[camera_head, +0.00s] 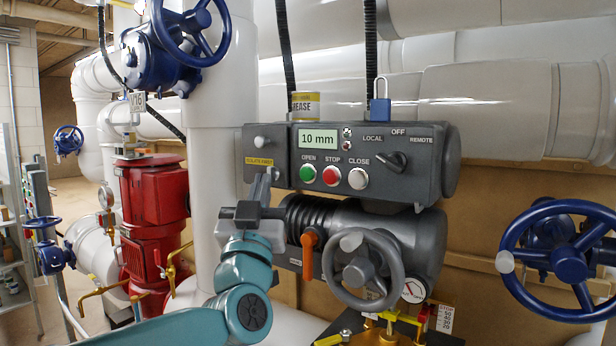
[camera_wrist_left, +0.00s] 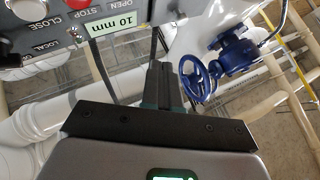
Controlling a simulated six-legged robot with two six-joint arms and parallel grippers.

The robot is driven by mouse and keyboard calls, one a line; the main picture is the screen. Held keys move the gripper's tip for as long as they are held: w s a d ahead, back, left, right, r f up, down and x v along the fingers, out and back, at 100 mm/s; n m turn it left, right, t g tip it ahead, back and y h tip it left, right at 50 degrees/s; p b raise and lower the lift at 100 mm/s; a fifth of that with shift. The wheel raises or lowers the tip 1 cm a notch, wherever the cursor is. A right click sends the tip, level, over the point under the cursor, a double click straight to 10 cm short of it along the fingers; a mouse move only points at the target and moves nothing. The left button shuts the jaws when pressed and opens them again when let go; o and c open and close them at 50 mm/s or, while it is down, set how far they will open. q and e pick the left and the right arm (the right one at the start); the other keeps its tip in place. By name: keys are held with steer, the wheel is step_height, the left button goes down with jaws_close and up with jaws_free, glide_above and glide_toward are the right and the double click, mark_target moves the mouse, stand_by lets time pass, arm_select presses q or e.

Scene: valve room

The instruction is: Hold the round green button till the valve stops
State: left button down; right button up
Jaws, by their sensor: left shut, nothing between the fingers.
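The round green button (camera_head: 308,173), labelled OPEN, is on the front of the dark grey valve control box (camera_head: 410,185). The red STOP button (camera_head: 332,175) and white CLOSE button (camera_head: 358,178) sit to its right. The display (camera_head: 318,139) above reads 10 mm. My left gripper (camera_head: 267,178) is shut and empty, in front of the box's left end, left of the green button and apart from it in the picture. In the left wrist view its shut fingers (camera_wrist_left: 160,84) show beside the upside-down panel; the green button is out of that frame. My right gripper is not in view.
Below the box are an orange lever (camera_head: 309,253), a grey handwheel (camera_head: 362,271) and a gauge (camera_head: 414,290). A blue handwheel (camera_head: 560,260) stands right, a red pump (camera_head: 152,225) left.

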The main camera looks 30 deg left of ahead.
mark_target(307, 174)
arm_select(q)
steer(key=w+p, duration=0.1)
steer(key=w, duration=0.2)
steer(key=w+p, duration=0.2)
steer(key=w, duration=0.1)
steer(key=w+p, duration=0.1)
steer(key=w, duration=0.2)
steer(key=shift+d+p, duration=0.3)
steer(key=shift+p, duration=0.05)
steer(key=shift+s, duration=0.1)
steer(key=shift+w, duration=0.2)
stand_by(1.6)
steer(key=shift+w, duration=0.3)
